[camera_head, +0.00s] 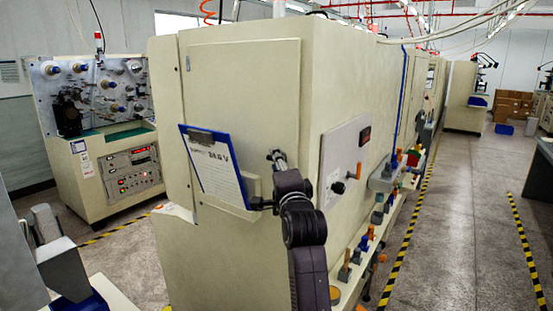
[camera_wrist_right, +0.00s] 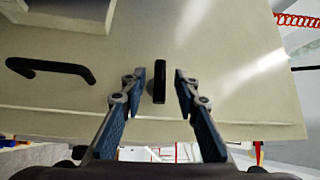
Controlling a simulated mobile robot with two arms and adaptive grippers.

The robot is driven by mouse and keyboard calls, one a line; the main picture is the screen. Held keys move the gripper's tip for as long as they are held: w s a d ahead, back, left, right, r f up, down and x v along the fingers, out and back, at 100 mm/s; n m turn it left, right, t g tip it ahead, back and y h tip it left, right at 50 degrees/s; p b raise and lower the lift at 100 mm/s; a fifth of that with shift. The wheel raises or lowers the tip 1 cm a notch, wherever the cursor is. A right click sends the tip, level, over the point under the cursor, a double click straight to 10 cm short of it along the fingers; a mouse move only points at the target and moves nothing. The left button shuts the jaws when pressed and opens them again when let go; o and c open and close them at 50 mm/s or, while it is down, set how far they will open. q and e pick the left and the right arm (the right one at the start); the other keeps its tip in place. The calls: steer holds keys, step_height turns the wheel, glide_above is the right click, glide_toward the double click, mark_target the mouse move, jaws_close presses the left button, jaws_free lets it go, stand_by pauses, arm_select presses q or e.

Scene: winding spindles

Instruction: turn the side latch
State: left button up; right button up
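The side latch (camera_wrist_right: 160,82) is a short black bar on the beige cabinet face in the right wrist view. It lies lengthwise between the two fingertips of my right gripper (camera_wrist_right: 160,74). The fingers are open, with a visible gap on each side of the latch. In the head view my right gripper (camera_head: 277,158) is at the beige cabinet (camera_head: 245,95), just right of a clipboard, and I cannot make out the latch there. My left gripper is not in view.
A black curved handle (camera_wrist_right: 50,69) sits left of the latch in the right wrist view. A blue clipboard (camera_head: 214,163) hangs on the cabinet. A control panel (camera_head: 345,160) and several spindle fittings line its right side. Floor right of it is clear.

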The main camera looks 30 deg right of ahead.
steer(key=shift+c, duration=0.7)
jaws_close()
steer(key=n+g, duration=0.3)
steer(key=g, duration=0.1)
steer(key=n+g, duration=0.3)
steer(key=g, duration=0.1)
steer(key=r+n+g, duration=0.1)
steer(key=n+g, duration=0.2)
steer(key=g, duration=0.2)
steer(key=shift+w+a, duration=0.15)
steer(key=shift+w, duration=0.2)
steer(key=shift+n, duration=0.3)
stand_by(0.4)
steer(key=shift+o, duration=0.7)
jaws_free()
